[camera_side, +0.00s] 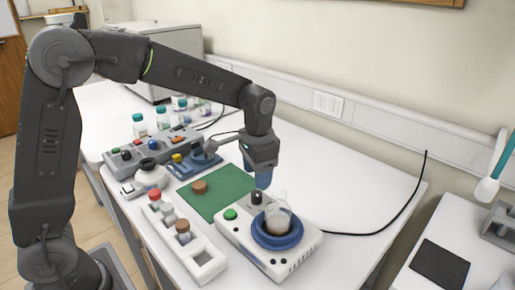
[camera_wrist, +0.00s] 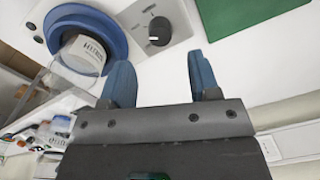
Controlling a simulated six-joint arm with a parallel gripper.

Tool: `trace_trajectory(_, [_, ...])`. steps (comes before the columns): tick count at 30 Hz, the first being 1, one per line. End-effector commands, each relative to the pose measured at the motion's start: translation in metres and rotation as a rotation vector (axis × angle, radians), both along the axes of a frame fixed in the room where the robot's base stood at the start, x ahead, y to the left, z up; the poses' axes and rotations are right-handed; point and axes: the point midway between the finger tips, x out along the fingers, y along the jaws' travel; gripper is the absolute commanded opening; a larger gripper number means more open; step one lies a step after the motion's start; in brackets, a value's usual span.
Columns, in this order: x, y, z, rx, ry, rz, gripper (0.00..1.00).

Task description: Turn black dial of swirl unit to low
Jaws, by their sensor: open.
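The swirl unit (camera_side: 290,262) is a white box at the front right of the table in the side view. A blue round holder (camera_side: 278,238) on its top holds a glass flask (camera_side: 279,216). Its black dial (camera_side: 256,197) stands behind the green button (camera_side: 231,214). In the wrist view the black dial (camera_wrist: 159,30) sits on a grey panel, with a light mark on its face. My gripper (camera_side: 263,180) is just above the dial, pointing down. In the wrist view my gripper (camera_wrist: 162,65) has its two blue fingers apart with nothing between them; the dial is beyond the fingertips.
A green mat (camera_side: 232,183) with a brown cap (camera_side: 200,187) lies left of the unit. A white rack (camera_side: 205,262) with several capped vials stands in front of it. Grey devices (camera_side: 150,150) and bottles are behind. The table right of the unit is mostly clear, with a black cable.

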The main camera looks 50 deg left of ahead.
Motion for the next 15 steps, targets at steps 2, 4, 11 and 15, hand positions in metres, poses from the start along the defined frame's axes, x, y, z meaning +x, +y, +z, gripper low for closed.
trace_trajectory(2, [0.000,-0.001,0.020,-0.001,-0.005,-0.001,0.56])
trace_trajectory(4, [0.000,-0.001,0.034,-0.001,-0.005,-0.001,0.56])
trace_trajectory(11, [0.000,-0.002,0.067,0.000,-0.001,-0.001,0.56])
trace_trajectory(15, [-0.001,-0.002,0.075,0.000,0.000,-0.001,0.56])
